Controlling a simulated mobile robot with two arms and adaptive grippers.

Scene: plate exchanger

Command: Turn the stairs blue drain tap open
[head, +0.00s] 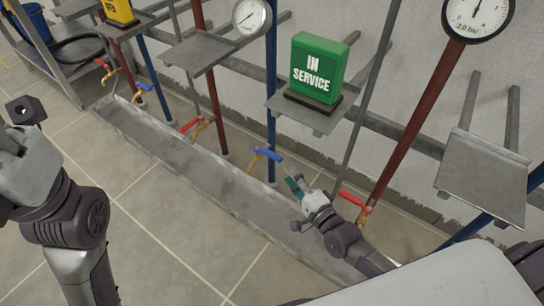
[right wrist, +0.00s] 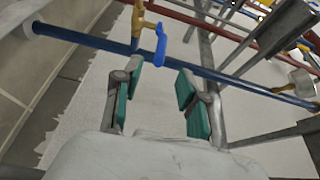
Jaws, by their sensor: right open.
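A blue-handled drain tap (head: 266,155) sits on a blue pipe above the long metal trough, in the middle of the head view. A blue handle on a brass tap body also shows in the right wrist view (right wrist: 160,45), just beyond the fingertips. My right gripper (head: 293,186) is open and empty, its teal finger pads apart, to the lower right of this tap and not visibly touching it. Another blue tap (head: 144,87) is farther left. No stairs are recognisable. My left gripper (head: 24,112) is partly cut off at the left edge; its jaws are unclear.
Red-handled taps (head: 354,199) (head: 190,125) flank the middle blue one. The trough (head: 215,178) runs along the wall below. A green "IN SERVICE" sign (head: 318,70) stands on a bracket shelf above. Gauges and pipes line the wall; the tiled floor (head: 160,225) at front is clear.

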